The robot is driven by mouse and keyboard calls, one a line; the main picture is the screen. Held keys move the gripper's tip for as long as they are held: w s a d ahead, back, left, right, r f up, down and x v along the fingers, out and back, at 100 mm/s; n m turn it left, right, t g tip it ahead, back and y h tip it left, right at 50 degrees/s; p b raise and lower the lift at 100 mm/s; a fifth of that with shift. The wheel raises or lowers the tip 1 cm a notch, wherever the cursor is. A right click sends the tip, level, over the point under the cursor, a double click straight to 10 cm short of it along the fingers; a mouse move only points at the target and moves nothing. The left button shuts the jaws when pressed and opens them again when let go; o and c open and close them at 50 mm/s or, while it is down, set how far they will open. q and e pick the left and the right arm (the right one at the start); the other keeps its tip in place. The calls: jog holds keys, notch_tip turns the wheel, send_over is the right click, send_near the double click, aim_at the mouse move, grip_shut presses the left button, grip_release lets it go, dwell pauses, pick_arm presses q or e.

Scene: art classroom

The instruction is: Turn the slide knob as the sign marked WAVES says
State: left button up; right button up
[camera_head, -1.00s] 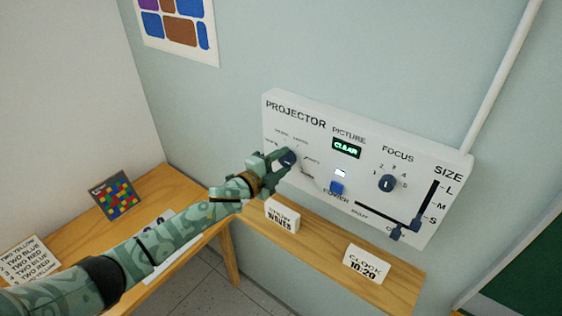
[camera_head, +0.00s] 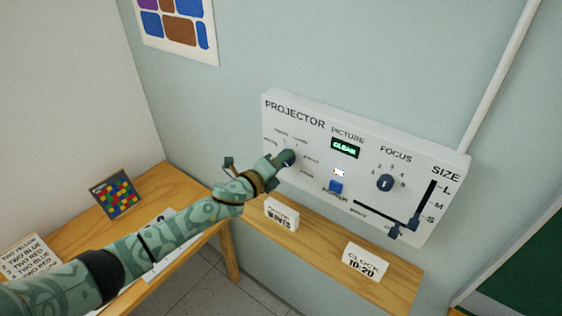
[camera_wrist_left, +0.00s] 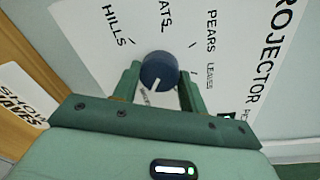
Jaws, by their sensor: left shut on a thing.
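The slide knob (camera_head: 289,157) is a dark blue round knob on the left of the white PROJECTOR panel (camera_head: 325,185). My left gripper (camera_head: 284,161) is shut on it, and its arm partly hides the knob's surroundings. In the left wrist view the knob (camera_wrist_left: 158,70) sits between the two green fingers. Its white pointer line aims down in that picture, towards a small label partly hidden near the gripper. Printed words HILLS, PEARS and LEAVES show around it, and one ending in ATS. The WAVES sign (camera_head: 281,214) stands on the ledge below. My right gripper is not in view.
The panel also has a green CLEAR display (camera_head: 345,148), a blue POWER button (camera_head: 336,187), a FOCUS knob (camera_head: 386,183) and a SIZE slider (camera_head: 417,222). A CLOCK 10:20 sign (camera_head: 365,262) stands on the wooden ledge (camera_head: 325,252). A desk (camera_head: 180,190) is at left.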

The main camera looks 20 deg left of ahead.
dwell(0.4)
pick_arm(q)
jog(key=o, duration=1)
jog(key=shift+c, duration=0.2)
jog(key=b+v, duration=0.1)
jog(key=v, duration=1.5)
jog(key=shift+b, duration=0.4)
jog(key=shift+f, duration=0.1)
